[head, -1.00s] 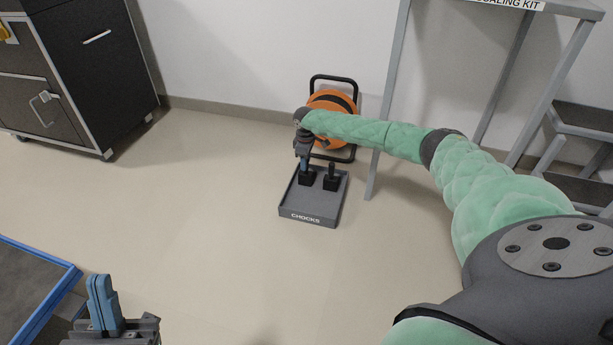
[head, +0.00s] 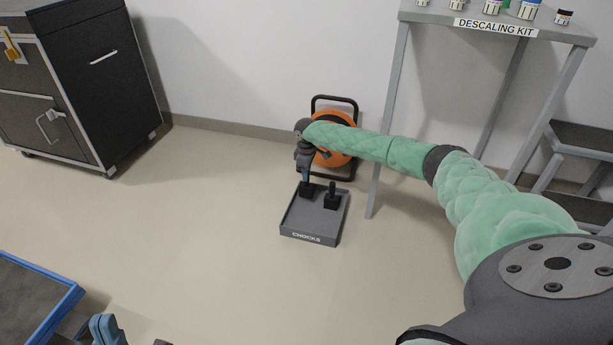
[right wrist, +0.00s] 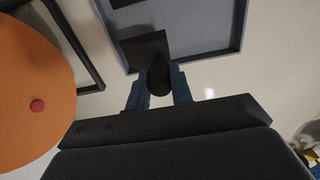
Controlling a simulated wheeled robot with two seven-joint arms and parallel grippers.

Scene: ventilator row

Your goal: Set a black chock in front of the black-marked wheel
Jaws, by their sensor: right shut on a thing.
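My right gripper (head: 306,179) is shut on the handle of a black chock (head: 306,190). The held chock (right wrist: 145,48) also shows in the right wrist view, its handle between the two blue fingers (right wrist: 159,88). It is over the back left of the grey chocks tray (head: 312,239) and appears raised a little. A second black chock (head: 331,201) stands upright in the tray to its right. My left gripper (head: 107,329) is at the bottom edge of the head view, partly cut off, its fingers together and empty. No wheel with a black mark is in view.
An orange reel in a black frame (head: 335,160) stands behind the tray; its disc (right wrist: 35,85) is close to the right gripper. A descaling kit table (head: 400,120) stands to the right. A dark cabinet (head: 105,85) is at left. The floor left of the tray is clear.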

